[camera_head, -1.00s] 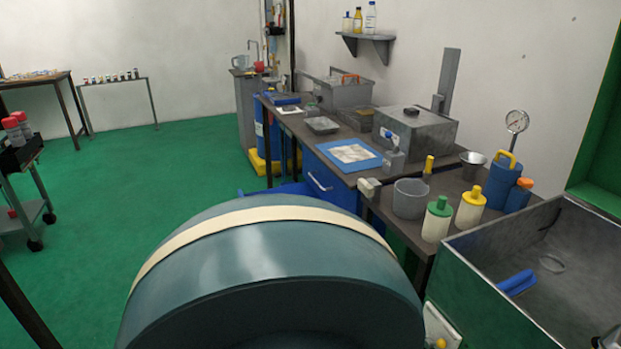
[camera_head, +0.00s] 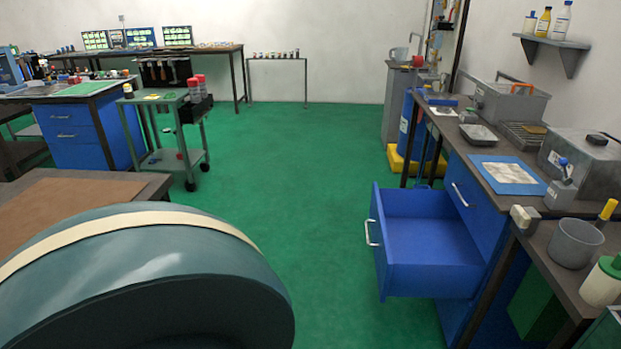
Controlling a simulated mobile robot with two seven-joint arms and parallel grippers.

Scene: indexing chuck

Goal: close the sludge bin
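A blue drawer-like bin (camera_head: 433,279) stands pulled well out from the blue cabinet under the right-hand bench. It is open at the top and looks empty inside. A pale bar handle (camera_head: 371,233) is on its front, which faces left. I see no label on it, so I cannot tell for certain that it is the sludge bin. A second blue front with a handle (camera_head: 460,195) is flush in the cabinet beside it. Neither of my grippers is in view.
The green floor (camera_head: 320,190) is clear left of the open drawer. The right bench (camera_head: 497,185) carries a blue tray (camera_head: 509,175) and a grey beaker (camera_head: 575,243). A blue drum (camera_head: 410,125) stands on a yellow base behind. A trolley (camera_head: 165,155) stands left.

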